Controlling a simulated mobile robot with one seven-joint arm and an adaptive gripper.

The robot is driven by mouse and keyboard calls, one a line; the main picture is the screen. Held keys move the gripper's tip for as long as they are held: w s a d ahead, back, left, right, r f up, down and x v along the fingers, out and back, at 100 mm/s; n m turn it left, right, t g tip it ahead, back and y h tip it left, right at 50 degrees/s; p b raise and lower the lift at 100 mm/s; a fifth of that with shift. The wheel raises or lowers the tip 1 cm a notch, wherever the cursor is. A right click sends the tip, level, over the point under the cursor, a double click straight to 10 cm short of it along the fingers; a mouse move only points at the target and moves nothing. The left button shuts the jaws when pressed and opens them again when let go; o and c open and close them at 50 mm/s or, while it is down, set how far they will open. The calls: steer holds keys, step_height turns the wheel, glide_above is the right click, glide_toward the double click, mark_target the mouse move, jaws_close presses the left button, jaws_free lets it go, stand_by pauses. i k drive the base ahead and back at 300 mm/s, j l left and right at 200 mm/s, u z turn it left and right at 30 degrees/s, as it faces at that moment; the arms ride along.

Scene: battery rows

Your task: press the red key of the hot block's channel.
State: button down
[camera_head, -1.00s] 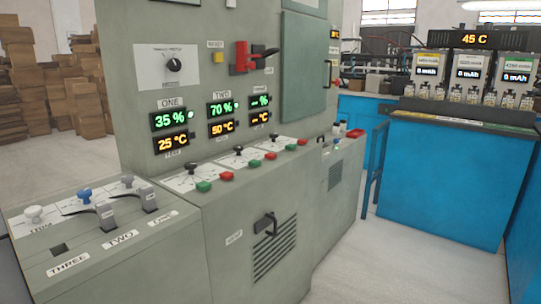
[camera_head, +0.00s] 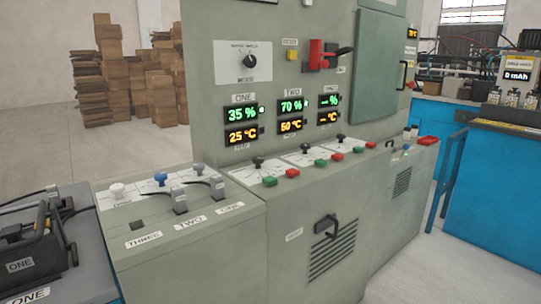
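The grey charger cabinet (camera_head: 240,20) stands in front of me. Its display ONE (camera_head: 242,125) reads 35 % and 25 °C. Display TWO (camera_head: 292,116) reads 70 % and 50 °C, the higher temperature. The third display (camera_head: 328,110) shows dashes. On the ledge below are three pairs of keys, green left of red: the left red key (camera_head: 292,173), the middle red key (camera_head: 337,157) and the right red key (camera_head: 370,144). The middle pair lines up with channel TWO. A dark block marked ONE (camera_head: 22,266) is at lower left. My gripper is not in view.
Grey plugs sit at sockets TWO (camera_head: 180,203) and ONE (camera_head: 217,187); socket THREE (camera_head: 137,226) is empty. A handle (camera_head: 325,226) juts from the cabinet front. A blue bench (camera_head: 497,190) stands right. Boxes (camera_head: 110,75) are stacked behind. Floor shows at right.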

mark_target(337, 157)
steer(key=u, duration=0.45)
steer(key=i+l+u, duration=0.1)
steer(key=l+u, duration=0.15)
steer(key=u, duration=0.15)
steer(key=l+u, duration=0.2)
steer(key=u, duration=0.15)
steer(key=l+u, duration=0.65)
steer(key=l, duration=0.25)
steer(key=k+l+u, duration=0.15)
steer(key=l+u, duration=0.15)
steer(key=l, duration=0.2)
steer(key=k+l, duration=0.1)
steer(key=l, duration=0.3)
steer(key=k+l, duration=0.1)
steer(key=l, duration=0.3)
steer(key=k+l+u, duration=0.1)
steer(key=l, duration=0.3)
steer(key=k+l, duration=0.15)
steer(key=l, duration=0.25)
steer(key=k+l, duration=0.1)
steer(key=l, duration=0.3)
steer(key=k+l, duration=0.15)
steer(key=l, duration=0.2)
steer(key=i+l+u, duration=0.05)
